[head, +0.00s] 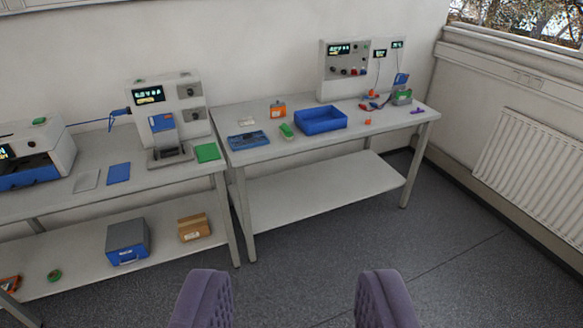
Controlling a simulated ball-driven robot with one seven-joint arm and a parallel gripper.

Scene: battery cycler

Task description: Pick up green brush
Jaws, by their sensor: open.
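A small green and whitish item (287,130), which looks like the green brush, lies on the right-hand table (330,138), left of the blue tray. It is small in the picture, so its bristles cannot be made out. My gripper (293,288) is at the bottom of the view with its two purple ridged fingers wide apart. Nothing is between them but grey floor. The gripper is well short of the table and apart from the green item.
A blue tray (320,120), a blue organiser (249,140) and an orange box (278,109) stand near the green item. The left table (130,200) carries instruments and a green pad (207,152). Floor (320,240) before the right table is clear. A radiator (535,165) is at right.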

